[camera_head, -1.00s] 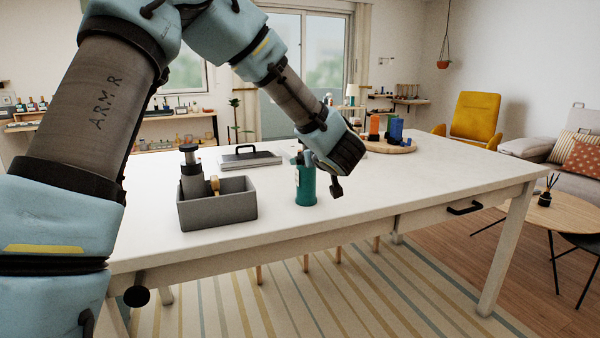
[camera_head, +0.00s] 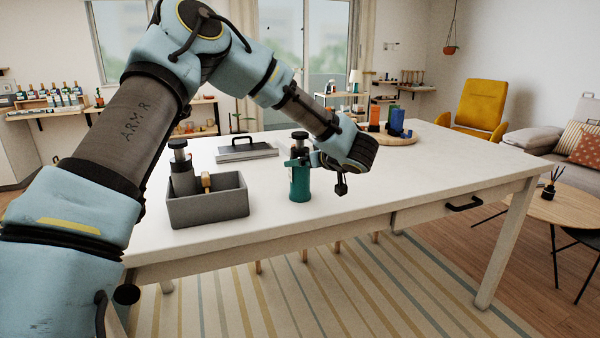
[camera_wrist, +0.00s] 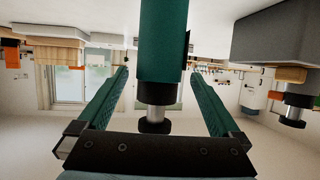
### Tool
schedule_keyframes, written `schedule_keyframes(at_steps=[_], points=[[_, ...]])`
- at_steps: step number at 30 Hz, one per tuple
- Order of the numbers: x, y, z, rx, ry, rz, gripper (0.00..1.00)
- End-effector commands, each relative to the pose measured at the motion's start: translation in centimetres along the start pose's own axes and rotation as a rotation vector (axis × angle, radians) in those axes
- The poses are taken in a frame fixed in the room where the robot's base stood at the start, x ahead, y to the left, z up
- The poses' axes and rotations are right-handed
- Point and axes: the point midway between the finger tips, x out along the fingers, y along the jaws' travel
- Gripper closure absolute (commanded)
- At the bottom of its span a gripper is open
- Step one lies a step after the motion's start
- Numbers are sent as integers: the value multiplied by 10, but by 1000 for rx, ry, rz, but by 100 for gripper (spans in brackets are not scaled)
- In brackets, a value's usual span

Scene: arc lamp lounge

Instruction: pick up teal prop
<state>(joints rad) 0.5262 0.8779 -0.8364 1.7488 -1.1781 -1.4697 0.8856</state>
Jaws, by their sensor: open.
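The teal prop (camera_head: 300,182) is an upright teal cylinder with a dark neck and top, standing on the white table near its front edge. It also shows in the wrist view (camera_wrist: 163,40), upside down, between the two fingers. My gripper (camera_head: 303,158) comes in from the right at the prop's upper part. In the wrist view its two green fingers (camera_wrist: 158,74) are spread, one on each side of the prop, with visible gaps at its neck and cap. The gripper body hides little of the prop in the head view.
A grey open bin (camera_head: 208,207) with a dark-topped bottle and a wooden-handled item stands left of the prop. A flat grey case (camera_head: 246,151) lies behind. A round wooden board (camera_head: 398,138) with orange and blue items is farther back. The white table (camera_head: 450,165) is clear at right.

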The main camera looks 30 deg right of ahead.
Motion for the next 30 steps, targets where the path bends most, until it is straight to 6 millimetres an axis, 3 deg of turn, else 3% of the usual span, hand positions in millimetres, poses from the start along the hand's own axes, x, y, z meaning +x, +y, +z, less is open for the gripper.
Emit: schedule_keyframes(at_steps=[6, 15, 30], points=[[27, 1, -1, -2, -1, -1, 0], [32, 1, 0, -1, 1, 0, 0], [32, 1, 0, -1, 1, 0, 56]])
